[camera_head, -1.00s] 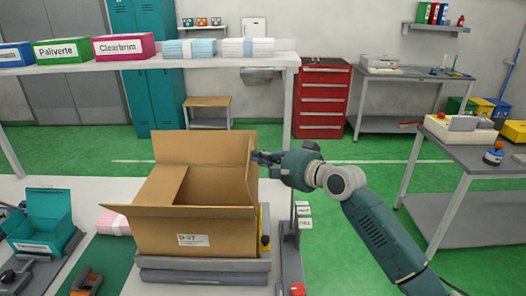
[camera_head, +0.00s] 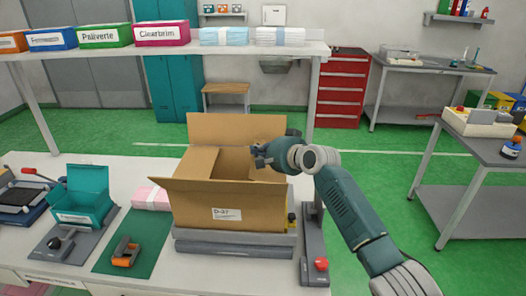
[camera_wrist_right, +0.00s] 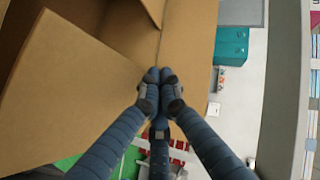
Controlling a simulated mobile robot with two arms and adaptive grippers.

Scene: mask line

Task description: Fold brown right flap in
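An open brown cardboard box (camera_head: 225,212) labelled D-37 stands on a grey platform at the table's right side. Its back flap (camera_head: 230,130) stands up, its left flap (camera_head: 195,162) tilts inward and its front flap (camera_head: 225,186) sticks outward. The brown right flap (camera_head: 268,174) tilts inward, partly hidden by my right gripper (camera_head: 259,155); a broad flap face (camera_wrist_right: 70,95) fills the left of the wrist view. My right gripper's fingertips (camera_wrist_right: 159,76) are together, at the box's right side by this flap; contact is unclear. My left gripper is out of view.
A teal bin (camera_head: 82,195), an orange-black tool (camera_head: 125,252) on a green mat and a pink-white pack (camera_head: 152,198) lie left of the box. A grey device with a red knob (camera_head: 315,245) stands right. A shelf (camera_head: 100,62) runs behind.

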